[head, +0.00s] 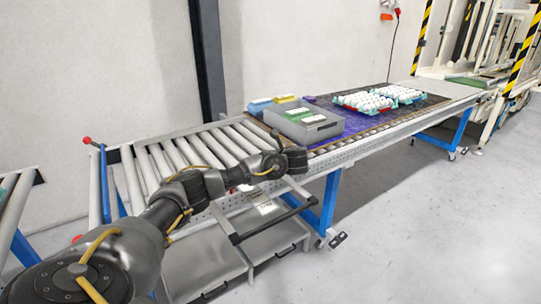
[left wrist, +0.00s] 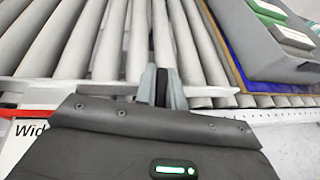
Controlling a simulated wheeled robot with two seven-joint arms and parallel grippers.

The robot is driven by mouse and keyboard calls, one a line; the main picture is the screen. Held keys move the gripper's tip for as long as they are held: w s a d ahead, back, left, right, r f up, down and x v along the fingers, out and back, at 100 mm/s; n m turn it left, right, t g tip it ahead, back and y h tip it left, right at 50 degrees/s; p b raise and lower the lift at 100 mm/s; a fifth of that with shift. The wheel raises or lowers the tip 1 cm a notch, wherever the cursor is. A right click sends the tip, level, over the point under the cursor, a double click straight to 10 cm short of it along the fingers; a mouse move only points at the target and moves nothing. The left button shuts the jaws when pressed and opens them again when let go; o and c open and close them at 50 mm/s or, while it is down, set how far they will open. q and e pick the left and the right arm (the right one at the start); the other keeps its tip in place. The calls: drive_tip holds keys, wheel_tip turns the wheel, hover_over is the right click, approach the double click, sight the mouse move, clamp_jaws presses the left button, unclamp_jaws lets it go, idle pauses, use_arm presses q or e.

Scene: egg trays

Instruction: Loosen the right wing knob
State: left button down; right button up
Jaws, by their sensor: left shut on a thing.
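My left arm reaches from the lower left in the head view to the front edge of the roller conveyor (head: 185,158). My left gripper (head: 297,160) is at that edge, near the grey crate. In the left wrist view, the fingers of my left gripper (left wrist: 162,86) are shut on a narrow dark piece (left wrist: 161,84), which appears to be the right wing knob. Most of this piece is hidden by the fingers, so its shape and angle cannot be told. My right gripper is in neither view.
A grey crate (head: 318,133) with cartons stands on the conveyor; it also shows in the left wrist view (left wrist: 268,55). Trays of white eggs (head: 363,103) sit farther along. A shelf (head: 265,243) and blue legs (head: 329,198) are below. The floor at right is clear.

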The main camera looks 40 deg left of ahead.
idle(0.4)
use_arm(q)
drive_tip(key=c, duration=1.5)
unclamp_jaws()
drive_tip(key=shift+d, duration=0.1)
drive_tip(key=v, duration=1)
drive_tip(key=shift+s+d, duration=0.15)
drive_tip(key=shift+d, duration=0.1)
